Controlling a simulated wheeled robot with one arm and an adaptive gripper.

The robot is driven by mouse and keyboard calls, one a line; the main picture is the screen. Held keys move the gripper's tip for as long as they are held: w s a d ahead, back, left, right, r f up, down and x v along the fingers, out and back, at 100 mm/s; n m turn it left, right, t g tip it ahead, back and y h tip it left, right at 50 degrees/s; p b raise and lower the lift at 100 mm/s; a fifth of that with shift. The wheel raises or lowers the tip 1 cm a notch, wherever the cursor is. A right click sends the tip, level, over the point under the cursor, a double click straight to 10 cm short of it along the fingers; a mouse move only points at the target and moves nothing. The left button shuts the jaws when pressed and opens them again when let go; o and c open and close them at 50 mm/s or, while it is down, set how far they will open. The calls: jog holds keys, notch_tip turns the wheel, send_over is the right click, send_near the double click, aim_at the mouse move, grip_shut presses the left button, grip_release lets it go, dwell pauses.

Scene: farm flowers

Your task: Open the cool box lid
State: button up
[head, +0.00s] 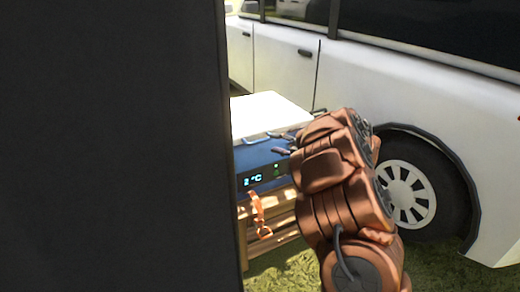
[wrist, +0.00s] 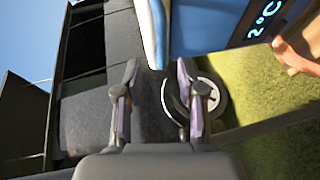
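The cool box (head: 257,166) is blue with a lit temperature display on its front. Its white lid (head: 268,112) lies flat on top and looks closed, with a pale handle (head: 246,140) along the front edge. My gripper (head: 287,143) is at the right front of the box by the lid's edge, partly hidden by my copper-coloured arm. In the wrist view my gripper (wrist: 158,85) has its two fingers apart with nothing held between them. The blue front of the cool box (wrist: 205,25) is just beyond the fingertips there; I cannot tell whether they touch it.
The box stands on a wooden crate (head: 285,208) with an orange strap (head: 258,215) hanging in front. A white vehicle (head: 410,85) with a dark wheel (head: 440,185) is close behind and right. A dark panel (head: 110,150) blocks the left of the head view. Grass (head: 285,272) is below.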

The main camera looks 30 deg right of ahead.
aim_at(260, 141)
jog(key=shift+b+x, duration=0.7)
jog(key=shift+x, duration=3.2)
jog(key=shift+s+a+f, duration=0.1)
jog(key=shift+a+f, duration=0.1)
jog(key=shift+c, duration=0.3)
grip_shut()
